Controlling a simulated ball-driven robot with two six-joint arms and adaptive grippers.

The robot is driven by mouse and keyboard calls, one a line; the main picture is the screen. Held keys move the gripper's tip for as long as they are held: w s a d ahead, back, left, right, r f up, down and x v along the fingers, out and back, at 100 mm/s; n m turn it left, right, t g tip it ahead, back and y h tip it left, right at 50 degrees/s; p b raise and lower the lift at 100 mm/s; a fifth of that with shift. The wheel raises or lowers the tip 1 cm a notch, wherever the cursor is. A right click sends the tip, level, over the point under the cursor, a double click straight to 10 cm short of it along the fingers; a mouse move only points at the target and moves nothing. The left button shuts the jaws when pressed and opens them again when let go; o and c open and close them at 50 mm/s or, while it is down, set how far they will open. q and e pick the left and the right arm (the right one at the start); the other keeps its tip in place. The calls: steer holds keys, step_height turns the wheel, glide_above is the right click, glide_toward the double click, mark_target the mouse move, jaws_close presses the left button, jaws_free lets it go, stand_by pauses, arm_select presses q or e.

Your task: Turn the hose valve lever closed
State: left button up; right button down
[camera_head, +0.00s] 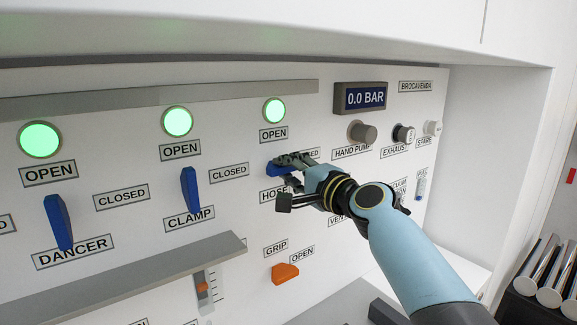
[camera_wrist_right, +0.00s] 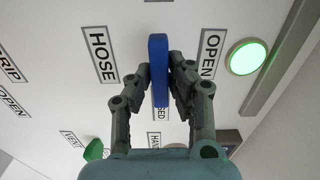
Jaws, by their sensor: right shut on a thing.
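The blue hose valve lever (camera_head: 273,171) is on the white panel below a lit green lamp (camera_head: 274,110) and an OPEN label. My right gripper (camera_head: 287,168) covers part of it in the head view. In the right wrist view, the two fingers (camera_wrist_right: 160,80) are shut on the lever (camera_wrist_right: 158,52), one on each side. There the lever runs between the HOSE label (camera_wrist_right: 99,54) and the OPEN label (camera_wrist_right: 210,54), its lower end over the partly hidden CLOSED label (camera_wrist_right: 160,112). My left gripper is not in view.
The blue clamp lever (camera_head: 190,190) and dancer lever (camera_head: 58,222) stand to the left under lit green lamps. A pressure display (camera_head: 365,98) reads 0.0 BAR. An orange grip knob (camera_head: 285,273) sits below my gripper. A grey ledge (camera_head: 130,285) juts out at lower left.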

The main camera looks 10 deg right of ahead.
steer(key=shift+m, duration=0.3)
steer(key=c, duration=1.3)
jaws_free()
steer(key=shift+d, duration=0.1)
steer(key=shift+o, duration=0.2)
steer(key=shift+s, duration=0.1)
steer(key=v, duration=1.2)
steer(key=shift+f, duration=0.1)
